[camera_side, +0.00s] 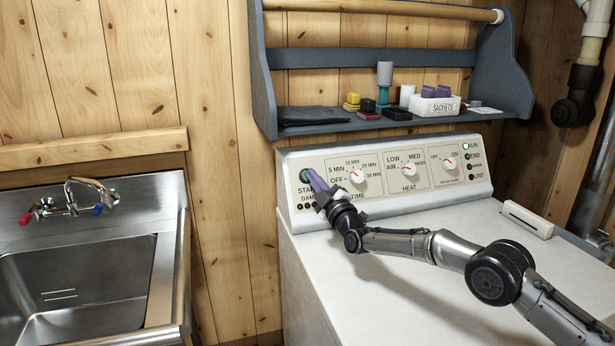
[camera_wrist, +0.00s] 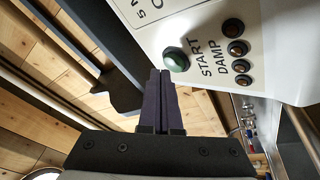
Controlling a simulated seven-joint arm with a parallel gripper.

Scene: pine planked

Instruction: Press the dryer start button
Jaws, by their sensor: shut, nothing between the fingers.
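The green round start button (camera_side: 304,175) sits at the left end of the dryer's control panel (camera_side: 388,197), above the START label. In the side view the fingertips overlap the button's right edge. In the wrist view the fingertips (camera_wrist: 160,73) lie close beside the button; I cannot tell whether they touch it. The RUN light (camera_side: 466,146) at the panel's right end looks bright.
Dials for time (camera_side: 357,176) and heat (camera_side: 409,169) lie right of my gripper. The white dryer top (camera_side: 400,290) is mostly clear under my arm. A blue shelf (camera_side: 340,126) with small items hangs above. A steel sink (camera_side: 80,280) stands at left.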

